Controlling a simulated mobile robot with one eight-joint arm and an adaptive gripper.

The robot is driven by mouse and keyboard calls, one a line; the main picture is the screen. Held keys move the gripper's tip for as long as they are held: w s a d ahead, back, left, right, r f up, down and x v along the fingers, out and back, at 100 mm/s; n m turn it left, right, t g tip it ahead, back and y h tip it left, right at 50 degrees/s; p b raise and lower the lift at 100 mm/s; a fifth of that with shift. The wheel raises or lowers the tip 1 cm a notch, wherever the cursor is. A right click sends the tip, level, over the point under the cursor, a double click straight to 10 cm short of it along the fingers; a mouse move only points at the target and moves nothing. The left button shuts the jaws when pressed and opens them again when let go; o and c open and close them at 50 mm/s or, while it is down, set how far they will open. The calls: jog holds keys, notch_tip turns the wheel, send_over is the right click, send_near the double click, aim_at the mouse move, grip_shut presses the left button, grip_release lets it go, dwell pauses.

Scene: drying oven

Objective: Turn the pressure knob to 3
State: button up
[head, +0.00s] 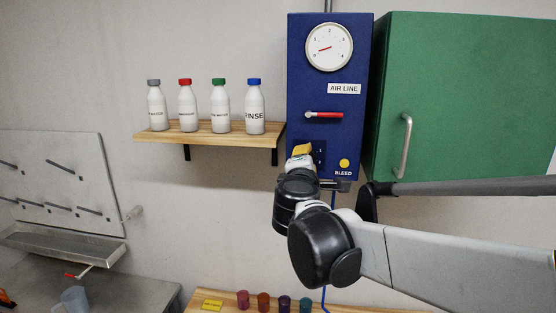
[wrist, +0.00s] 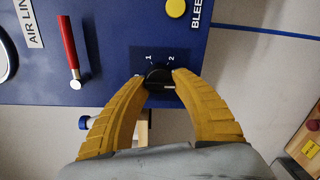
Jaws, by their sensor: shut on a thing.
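The black pressure knob (wrist: 158,73) sits on a dark plate on the blue air line panel (head: 300,90). The numbers 1 and 2 show beside it in the wrist view; other marks are hidden or too small to read. My gripper (wrist: 161,80) is shut on the knob, with one yellow fingertip on each side. In the head view my gripper (head: 303,150) is at the panel's lower left and hides most of the knob. The round gauge (head: 329,47) has a scale from 0 to 4, and its red needle points left and slightly down, low on the scale.
A red lever (head: 323,115) lies level above the knob. A yellow BLEED button (head: 344,163) is to its right. A green cabinet (head: 455,95) stands right of the panel. A wooden shelf (head: 205,138) with several bottles is on the left.

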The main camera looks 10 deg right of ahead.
jog(key=o, duration=1.2)
jog(key=v, duration=1.2)
